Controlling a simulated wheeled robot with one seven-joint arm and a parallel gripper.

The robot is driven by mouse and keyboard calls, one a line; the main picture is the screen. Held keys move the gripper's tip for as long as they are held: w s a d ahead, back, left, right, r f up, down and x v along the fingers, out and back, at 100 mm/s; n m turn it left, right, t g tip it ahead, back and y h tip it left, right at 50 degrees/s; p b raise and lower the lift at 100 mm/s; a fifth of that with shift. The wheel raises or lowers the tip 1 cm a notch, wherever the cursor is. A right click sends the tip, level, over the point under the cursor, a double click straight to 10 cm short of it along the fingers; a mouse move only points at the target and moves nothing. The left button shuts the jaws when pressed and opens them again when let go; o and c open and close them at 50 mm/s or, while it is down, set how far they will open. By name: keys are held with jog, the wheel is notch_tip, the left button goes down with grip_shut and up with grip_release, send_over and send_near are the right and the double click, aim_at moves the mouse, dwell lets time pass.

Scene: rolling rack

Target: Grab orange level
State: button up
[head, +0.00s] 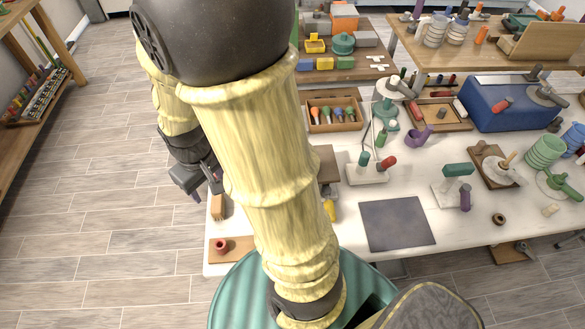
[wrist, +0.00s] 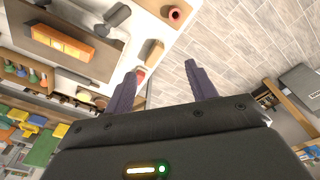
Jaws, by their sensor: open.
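The orange level (wrist: 62,43) is a long orange bar lying on a dark brown board (wrist: 88,62) on the white table, at the left of the wrist view. In the head view my arm hides it. My gripper (wrist: 164,68) is open and empty, its two dark purple fingers apart. In the head view my gripper (head: 208,184) is partly visible at the table's left edge, left of my arm. The level lies off to the left of the fingers in the wrist view, not between them.
A wooden-handled brush (head: 218,207) and a red ring on a wooden board (head: 237,252) are near my gripper at the table's left end. A tray of screwdrivers (head: 335,127) stands farther back. Floor (head: 120,170) left of the table is clear.

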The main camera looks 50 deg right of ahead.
jog(key=w+d+f+n+g+h, duration=0.4)
jog(key=w+d, duration=0.1)
jog(key=d, duration=0.2)
jog(key=w+d+f+n+g+h+b, duration=0.1)
jog(key=w+d+f+n+g+h, duration=0.4)
jog(key=d, duration=0.2)
jog(key=shift+w+f, duration=0.15)
jog(key=shift+w, duration=0.05)
jog(key=shift+d, duration=0.1)
jog(key=p+x, duration=0.4)
jog(key=x, duration=0.7)
jog(key=shift+s+d, duration=0.15)
jog(key=shift+s, duration=0.05)
jog(key=shift+s+d+f, duration=0.2)
jog(key=shift+d+f, duration=0.05)
jog(key=shift+f, duration=0.05)
